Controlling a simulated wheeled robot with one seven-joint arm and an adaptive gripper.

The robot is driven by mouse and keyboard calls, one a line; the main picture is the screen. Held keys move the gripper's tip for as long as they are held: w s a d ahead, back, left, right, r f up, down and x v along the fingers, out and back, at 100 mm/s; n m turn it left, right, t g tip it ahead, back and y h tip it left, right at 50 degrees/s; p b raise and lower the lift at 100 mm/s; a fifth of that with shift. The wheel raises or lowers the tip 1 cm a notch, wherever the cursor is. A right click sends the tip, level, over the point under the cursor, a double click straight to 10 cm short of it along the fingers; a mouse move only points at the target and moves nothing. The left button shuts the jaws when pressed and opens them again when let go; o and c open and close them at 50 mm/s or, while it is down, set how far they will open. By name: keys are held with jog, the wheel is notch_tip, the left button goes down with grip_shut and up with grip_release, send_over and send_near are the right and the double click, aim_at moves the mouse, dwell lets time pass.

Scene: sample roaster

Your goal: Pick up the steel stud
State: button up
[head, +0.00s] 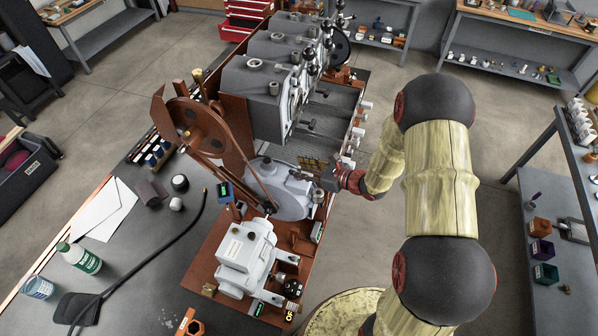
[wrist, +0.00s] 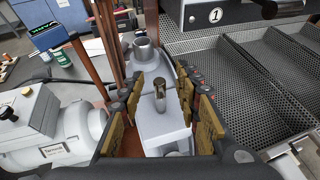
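The steel stud (wrist: 160,98) is a short metal cylinder standing upright on a pale grey machine housing (wrist: 165,130) in the wrist view. My gripper (wrist: 158,103) is open, with its tan-padded fingers to the left and right of the stud. A gap shows on each side, and I see no finger touching it. In the head view my gripper (head: 326,178) is over the grey cast housing (head: 287,195) at the machine's near end. I cannot make out the stud clearly in the head view.
A large flywheel and brown upright (head: 195,128) stand left of my gripper. Perforated trays (wrist: 240,80) lie to the right. A white motor (head: 245,250) sits nearer on the brown base.

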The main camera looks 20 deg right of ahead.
jog(key=shift+w+a+f, duration=0.2)
jog(key=shift+w+a, duration=0.05)
jog(key=shift+w, duration=0.05)
jog(key=shift+c, duration=0.7)
grip_shut()
